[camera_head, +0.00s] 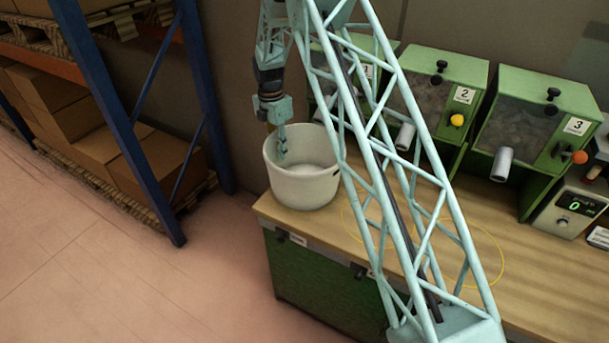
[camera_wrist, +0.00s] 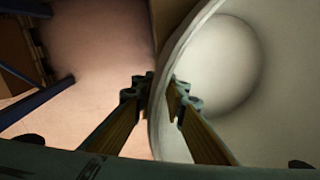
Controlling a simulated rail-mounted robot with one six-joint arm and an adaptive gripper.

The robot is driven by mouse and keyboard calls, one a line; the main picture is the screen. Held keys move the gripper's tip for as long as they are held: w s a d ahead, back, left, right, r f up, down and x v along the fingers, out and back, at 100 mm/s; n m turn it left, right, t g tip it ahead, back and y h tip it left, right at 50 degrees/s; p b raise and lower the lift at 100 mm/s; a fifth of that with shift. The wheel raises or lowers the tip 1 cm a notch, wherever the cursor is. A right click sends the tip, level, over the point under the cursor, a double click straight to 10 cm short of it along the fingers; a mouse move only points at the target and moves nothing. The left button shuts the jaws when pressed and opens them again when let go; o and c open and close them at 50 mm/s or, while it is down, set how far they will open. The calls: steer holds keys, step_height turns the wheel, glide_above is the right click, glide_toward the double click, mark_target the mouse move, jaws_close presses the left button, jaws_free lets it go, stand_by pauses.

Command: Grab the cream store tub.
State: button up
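The cream store tub (camera_head: 302,188) is a round, open, off-white tub with a dark slot near its right rim. It stands upright at the left end of the wooden bench and looks empty inside. My gripper (camera_head: 283,153) points down at the tub's back-left rim. In the wrist view the tub's rim wall (camera_wrist: 158,130) runs between the two fingertips of my gripper (camera_wrist: 160,92), with one finger outside and one inside. Both tips lie close against the wall and look shut on it. In the head view the outer finger is hidden.
The bench (camera_head: 540,300) carries green dispensers (camera_head: 445,80), a scale (camera_head: 568,208) with a lit display, and a thin yellow loop (camera_head: 497,247). A blue-post rack (camera_head: 120,115) with cardboard boxes (camera_head: 165,165) stands left. My arm crosses the bench's middle. Floor is clear at front left.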

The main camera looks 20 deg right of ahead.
jaws_close()
steer(key=shift+r, duration=0.15)
